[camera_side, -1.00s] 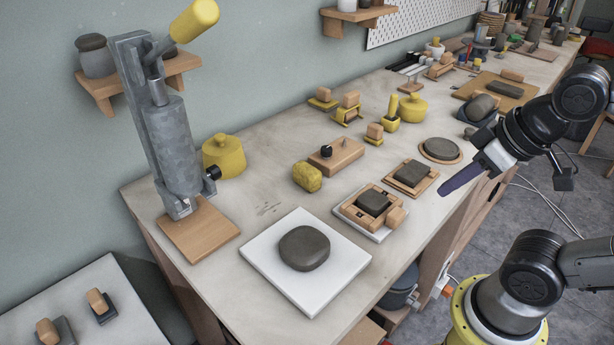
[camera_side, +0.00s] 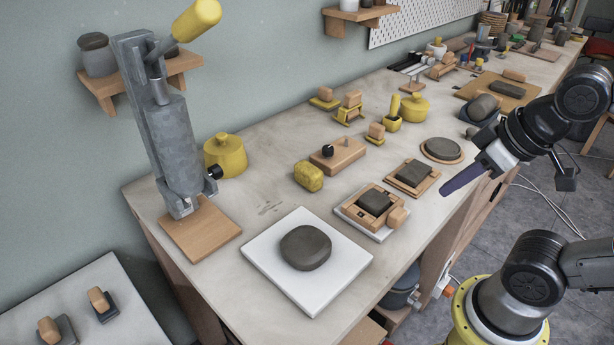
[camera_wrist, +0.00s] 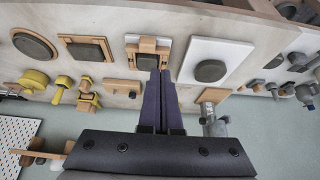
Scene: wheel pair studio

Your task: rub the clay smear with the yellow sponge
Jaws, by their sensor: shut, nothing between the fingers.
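The yellow sponge (camera_side: 309,177) lies on the pale bench, left of a wooden block with a black knob. The clay smear (camera_side: 269,209) is a faint set of grey marks on the bench top, left of the sponge and behind the white board. My gripper (camera_side: 447,191) hangs near the bench's front edge, well to the right of the sponge. Its purple fingers are shut and empty. In the wrist view my gripper (camera_wrist: 158,73) fills the middle, and I cannot make out the sponge or the smear there.
A white board (camera_side: 260,265) with a round clay slab (camera_side: 305,247) lies in front of the smear. A grey press (camera_side: 172,140) on a wooden base stands left. The wooden block (camera_side: 337,156), yellow pot (camera_side: 225,155) and clay trays (camera_side: 411,178) surround the sponge. The bench around the smear is clear.

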